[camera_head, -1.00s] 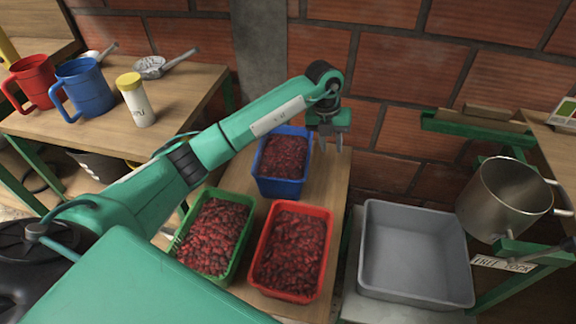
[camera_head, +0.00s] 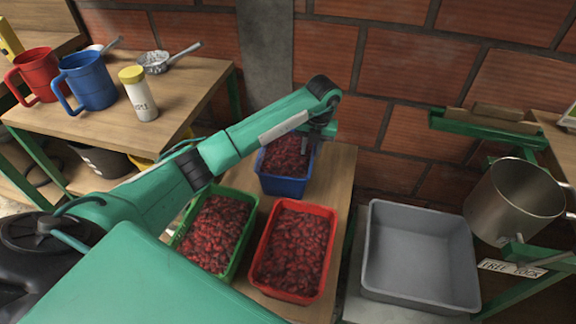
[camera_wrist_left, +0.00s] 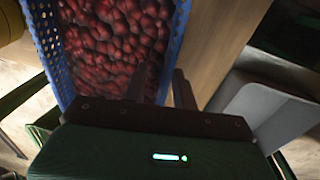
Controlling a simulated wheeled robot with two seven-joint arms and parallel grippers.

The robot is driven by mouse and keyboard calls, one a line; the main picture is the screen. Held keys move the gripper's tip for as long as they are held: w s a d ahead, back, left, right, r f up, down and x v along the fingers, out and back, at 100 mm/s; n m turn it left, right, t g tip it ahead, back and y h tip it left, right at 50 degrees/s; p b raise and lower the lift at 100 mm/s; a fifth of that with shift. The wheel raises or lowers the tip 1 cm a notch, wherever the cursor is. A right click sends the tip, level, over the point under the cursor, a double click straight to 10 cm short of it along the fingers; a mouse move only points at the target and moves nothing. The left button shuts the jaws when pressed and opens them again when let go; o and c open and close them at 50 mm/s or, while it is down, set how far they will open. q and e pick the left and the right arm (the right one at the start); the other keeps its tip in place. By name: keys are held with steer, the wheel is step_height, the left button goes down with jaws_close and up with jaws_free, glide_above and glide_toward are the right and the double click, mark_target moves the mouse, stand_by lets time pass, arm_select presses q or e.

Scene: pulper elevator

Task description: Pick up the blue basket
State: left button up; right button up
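The blue basket (camera_head: 283,186), full of red berries, stands on the wooden bench at the back, against the brick wall. My left gripper (camera_head: 312,150) is at its right side, pointing down. In the left wrist view the gripper (camera_wrist_left: 160,82) is open. One finger is over the berries, the other over the wood outside, with the right wall of the basket (camera_wrist_left: 45,40) running between them. I cannot tell whether either finger touches the wall. My left arm hides part of the basket's upper left in the head view. My right gripper is not in view.
A green basket (camera_head: 236,262) and a red basket (camera_head: 262,270) of berries stand in front on the same bench (camera_head: 338,185). An empty grey tub (camera_head: 418,250) and a metal pot (camera_head: 512,200) are at right. Mugs and a yellow-capped jar (camera_head: 140,98) stand on the left table.

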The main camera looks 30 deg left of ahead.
arm_select(q)
step_height(320, 180, down, 4)
steer(key=shift+d+f, duration=0.1)
steer(key=shift+f, duration=0.1)
jaws_close()
stand_by(1.3)
steer(key=shift+r, duration=0.15)
